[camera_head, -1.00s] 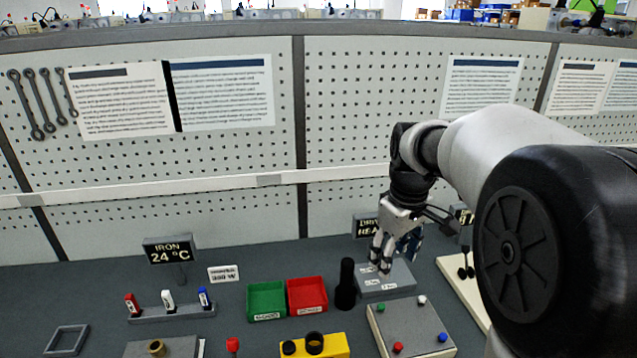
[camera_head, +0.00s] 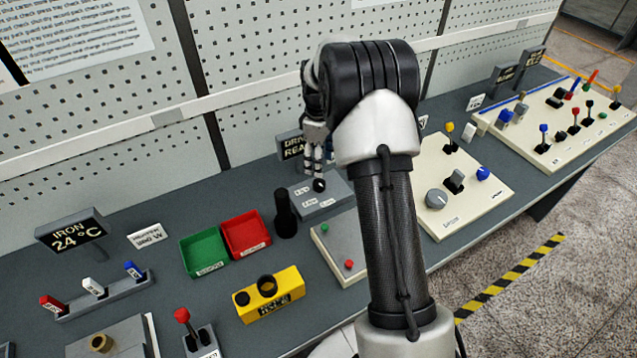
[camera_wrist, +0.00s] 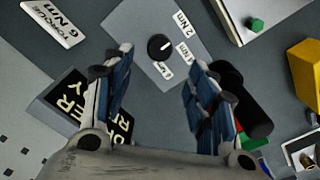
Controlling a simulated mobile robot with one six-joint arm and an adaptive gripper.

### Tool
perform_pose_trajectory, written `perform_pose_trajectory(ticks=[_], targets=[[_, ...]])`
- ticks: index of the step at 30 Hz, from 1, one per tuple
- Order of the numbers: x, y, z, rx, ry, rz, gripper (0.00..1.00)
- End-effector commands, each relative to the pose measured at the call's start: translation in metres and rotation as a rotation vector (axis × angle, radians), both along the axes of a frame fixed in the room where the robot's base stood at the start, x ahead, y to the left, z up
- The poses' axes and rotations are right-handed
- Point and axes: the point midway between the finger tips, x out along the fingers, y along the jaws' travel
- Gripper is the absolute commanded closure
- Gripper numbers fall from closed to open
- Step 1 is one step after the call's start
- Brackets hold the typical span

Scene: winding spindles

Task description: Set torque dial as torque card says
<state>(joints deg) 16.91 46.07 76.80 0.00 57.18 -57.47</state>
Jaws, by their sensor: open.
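The torque dial is a black round knob (camera_wrist: 159,47) with a white pointer mark, on a grey box (camera_wrist: 150,25) that also shows in the head view (camera_head: 335,200). The knob's white mark points roughly right in the wrist view. The white torque card (camera_wrist: 52,22) stands at the wrist view's upper left, turned, and seems to read 6 Nm. My gripper (camera_wrist: 158,85) is open and empty, its fingers either side of the space below the knob; it also shows in the head view (camera_head: 317,165).
A black cylinder (camera_head: 285,215) stands close left of the dial box, with red (camera_head: 246,240) and green (camera_head: 205,262) bins beyond. A dark driver sign (camera_head: 292,146) stands behind it. A button panel (camera_head: 330,252) lies in front. My arm covers part of the bench.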

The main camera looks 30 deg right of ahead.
Motion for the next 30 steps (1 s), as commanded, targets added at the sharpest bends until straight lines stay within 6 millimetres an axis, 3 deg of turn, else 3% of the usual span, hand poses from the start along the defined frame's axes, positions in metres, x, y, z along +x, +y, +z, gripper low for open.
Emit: perform_pose_trajectory(ticks=[1, 6, 12, 18, 26, 30], targets=[[-0.001, 0.0, -0.015, 0.001, 0.003, 0.0, 0.47], [-0.001, 0.0, -0.051, 0.001, 0.002, 0.0, 0.47], [0.0, 0.0, -0.08, 0.001, 0.001, 0.0, 0.47], [0.0, 0.0, -0.092, 0.0, 0.0, 0.0, 0.47], [0.0, 0.0, -0.092, -0.001, -0.001, -0.001, 0.47], [0.0, 0.0, -0.092, -0.001, -0.001, 0.0, 0.56]])
